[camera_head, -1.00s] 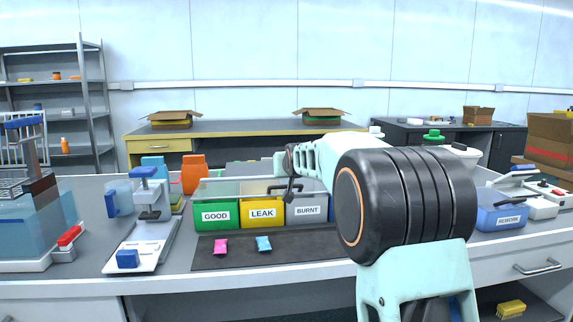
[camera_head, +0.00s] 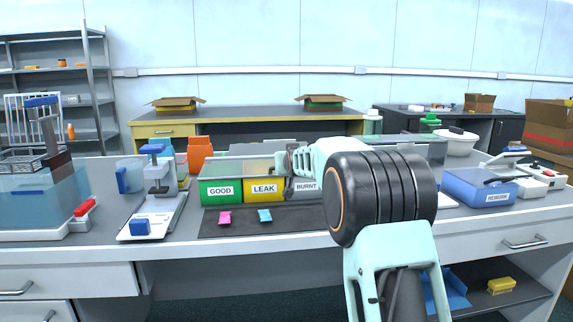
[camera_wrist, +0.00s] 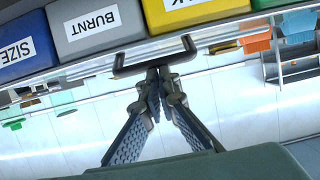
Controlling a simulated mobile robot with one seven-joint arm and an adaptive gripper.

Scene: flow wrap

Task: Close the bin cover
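A row of bins stands at the middle of the bench: green GOOD (camera_head: 220,191), yellow LEAK (camera_head: 263,187) and grey BURNT (camera_head: 306,187), partly hidden by my arm. A clear cover (camera_head: 235,169) shows over the bins; its exact tilt is hard to tell. My gripper (camera_head: 289,185) is at the front of the row, near LEAK and BURNT. In the wrist view, my gripper's fingertips (camera_wrist: 165,74) come together at a dark bar handle (camera_wrist: 130,70) along the front edge. The BURNT bin (camera_wrist: 97,25) appears upside down there.
Pink (camera_head: 224,217) and blue (camera_head: 265,215) packets lie on a dark mat (camera_head: 290,221) before the bins. A sealing device (camera_head: 155,190) stands left. A blue rework bin (camera_head: 475,188) stands right. My arm crosses the bench's right half.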

